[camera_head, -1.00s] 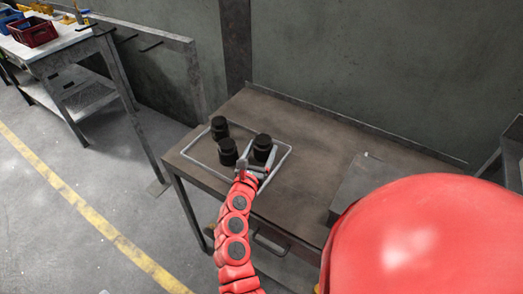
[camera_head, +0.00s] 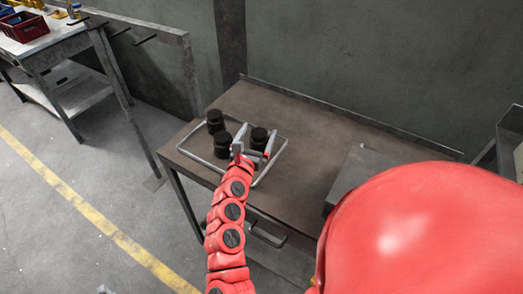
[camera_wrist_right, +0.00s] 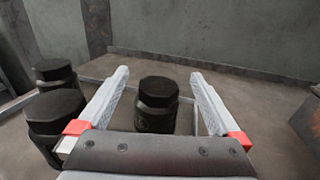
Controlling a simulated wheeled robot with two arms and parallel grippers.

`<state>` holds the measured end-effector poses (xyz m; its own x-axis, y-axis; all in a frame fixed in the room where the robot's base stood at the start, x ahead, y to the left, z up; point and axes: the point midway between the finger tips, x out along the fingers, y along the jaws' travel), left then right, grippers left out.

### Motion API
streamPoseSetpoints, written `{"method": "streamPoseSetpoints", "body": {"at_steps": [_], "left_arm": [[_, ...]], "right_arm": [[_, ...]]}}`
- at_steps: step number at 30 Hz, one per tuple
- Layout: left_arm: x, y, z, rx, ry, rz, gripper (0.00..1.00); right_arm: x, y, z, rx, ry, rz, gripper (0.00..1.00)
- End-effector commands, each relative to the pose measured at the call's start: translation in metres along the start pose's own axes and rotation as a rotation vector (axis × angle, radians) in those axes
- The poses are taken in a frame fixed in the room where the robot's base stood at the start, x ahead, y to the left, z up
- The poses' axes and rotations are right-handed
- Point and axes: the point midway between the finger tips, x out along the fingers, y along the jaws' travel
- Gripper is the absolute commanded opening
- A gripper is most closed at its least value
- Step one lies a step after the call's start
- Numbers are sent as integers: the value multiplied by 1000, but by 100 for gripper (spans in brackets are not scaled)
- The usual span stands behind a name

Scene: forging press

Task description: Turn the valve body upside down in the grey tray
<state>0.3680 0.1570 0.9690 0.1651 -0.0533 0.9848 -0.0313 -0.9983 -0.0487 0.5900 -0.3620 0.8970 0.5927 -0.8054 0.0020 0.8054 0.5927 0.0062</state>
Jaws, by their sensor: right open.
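Three dark valve bodies stand in the grey tray (camera_head: 191,155), a thin-rimmed tray on the brown table. One valve body (camera_head: 259,138) is at the tray's right side, another (camera_head: 221,147) at its front middle, and the third (camera_head: 215,121) at the back left. My right gripper (camera_head: 256,147) is open at the right-hand valve body. In the right wrist view that valve body (camera_wrist_right: 157,104) stands upright between the two spread fingers, with gaps on both sides. The other two show left of the fingers. My left gripper is not in view.
A flat grey block (camera_head: 363,170) lies on the table right of the tray. A wall rises behind the table. A bench with a red bin (camera_head: 27,28) stands far left. The tabletop behind the tray is clear.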

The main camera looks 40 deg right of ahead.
Motion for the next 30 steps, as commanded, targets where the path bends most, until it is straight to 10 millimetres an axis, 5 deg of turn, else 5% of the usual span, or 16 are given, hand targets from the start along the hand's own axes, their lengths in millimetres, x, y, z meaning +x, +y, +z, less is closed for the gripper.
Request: {"method": "streamPoseSetpoints", "body": {"at_steps": [3,12,30], "left_arm": [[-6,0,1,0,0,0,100],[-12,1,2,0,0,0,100],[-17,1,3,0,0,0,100]], "right_arm": [[-31,-10,-2,-1,4,5,100],[-82,-30,4,-3,2,6,100],[-145,-57,12,-3,3,4,100]]}}
